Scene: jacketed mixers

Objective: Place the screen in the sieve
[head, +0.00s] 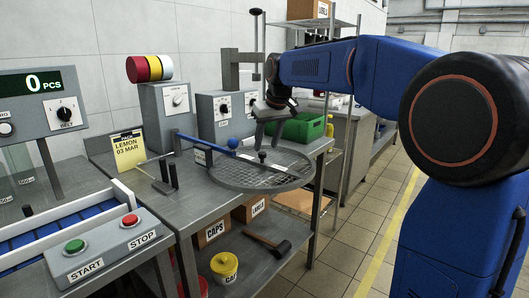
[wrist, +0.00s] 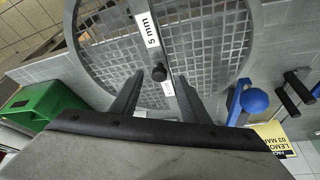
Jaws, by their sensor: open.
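The screen (head: 240,178) is a round grey mesh disc with a flat bar across it and a black knob (head: 262,156) near its middle. It lies flat at the right end of the metal bench. In the wrist view the screen (wrist: 215,45) fills the upper middle, and its bar carries a "5 mm" label. My gripper (head: 265,140) points down just above the knob. In the wrist view my gripper (wrist: 158,85) is open, with the knob seen between its two fingers and apart from both. I cannot make out a separate sieve.
A blue lever with a ball end (head: 233,143) lies close to the screen's left. A green bin (head: 302,127) stands behind it at the right. Control boxes (head: 226,112) line the wall. A yellow note (head: 129,150) and the START/STOP panel (head: 110,248) are further left.

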